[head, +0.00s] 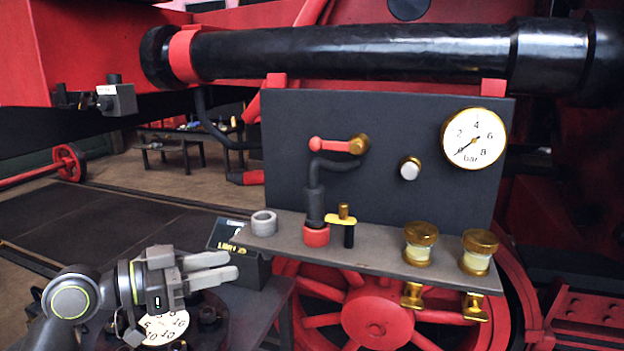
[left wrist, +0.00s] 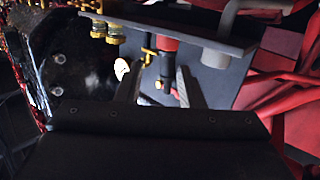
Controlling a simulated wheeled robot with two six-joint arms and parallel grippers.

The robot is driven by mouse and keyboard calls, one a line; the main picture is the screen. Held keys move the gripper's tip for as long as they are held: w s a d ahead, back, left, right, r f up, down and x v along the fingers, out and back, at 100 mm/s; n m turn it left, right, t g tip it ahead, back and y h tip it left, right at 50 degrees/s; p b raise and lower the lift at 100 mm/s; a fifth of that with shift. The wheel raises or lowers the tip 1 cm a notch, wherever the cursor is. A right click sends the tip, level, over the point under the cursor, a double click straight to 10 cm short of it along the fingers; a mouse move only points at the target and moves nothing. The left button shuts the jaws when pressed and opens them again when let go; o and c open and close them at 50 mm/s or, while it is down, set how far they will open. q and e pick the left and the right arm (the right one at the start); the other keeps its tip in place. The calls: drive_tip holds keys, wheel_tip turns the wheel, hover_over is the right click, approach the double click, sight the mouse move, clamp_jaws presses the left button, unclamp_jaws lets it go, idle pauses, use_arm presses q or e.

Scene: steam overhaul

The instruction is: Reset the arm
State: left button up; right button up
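My left arm comes in at the lower left of the head view. Its gripper (head: 231,266) points right, in front of and below the left end of the grey shelf (head: 375,252). In the left wrist view the two fingers of my left gripper (left wrist: 160,78) stand apart, with nothing held between them. Beyond them show the panel and the shelf edge. My right arm and gripper are not in view.
A dark panel carries a pressure gauge (head: 474,138) and a red-handled lever (head: 335,145). The shelf holds a grey ring (head: 264,223), a red-based black fitting (head: 316,234), a yellow-handled valve (head: 342,220) and two brass-capped glass fittings (head: 420,243). A dark box (head: 243,265) stands behind the gripper.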

use_arm(q)
drive_tip(key=s+a+f+n+y, duration=0.2)
drive_tip(key=s+f+y, duration=0.1)
drive_tip(key=f, duration=0.5)
drive_tip(key=s+a+f+n+y, duration=0.1)
drive_tip(key=s+f+n+y, duration=0.1)
drive_tip(key=f, duration=0.6)
drive_tip(key=s+a+f+n+y, duration=0.2)
drive_tip(key=s+f+y, duration=0.1)
drive_tip(key=f, duration=0.4)
drive_tip(key=s+a+f+n+g+y, duration=0.25)
drive_tip(key=s+a+f, duration=0.2)
drive_tip(key=s, duration=0.25)
drive_tip(key=s+a+f+n+g+y, duration=0.1)
drive_tip(key=s+a+f+n+y, duration=0.15)
drive_tip(key=s+f, duration=0.4)
drive_tip(key=s+a+f+n+g+y, duration=0.1)
drive_tip(key=s+a+f+y, duration=0.25)
drive_tip(key=s, duration=0.55)
wheel_tip(320, 180, down, 24)
drive_tip(key=a+g, duration=0.2)
drive_tip(key=s+d+f, duration=0.1)
drive_tip(key=s+f, duration=1.3)
drive_tip(key=shift+s+d+f+g+h, duration=0.3)
drive_tip(key=shift+d+f+g+h, duration=0.05)
drive_tip(key=shift+d+f+h, duration=0.1)
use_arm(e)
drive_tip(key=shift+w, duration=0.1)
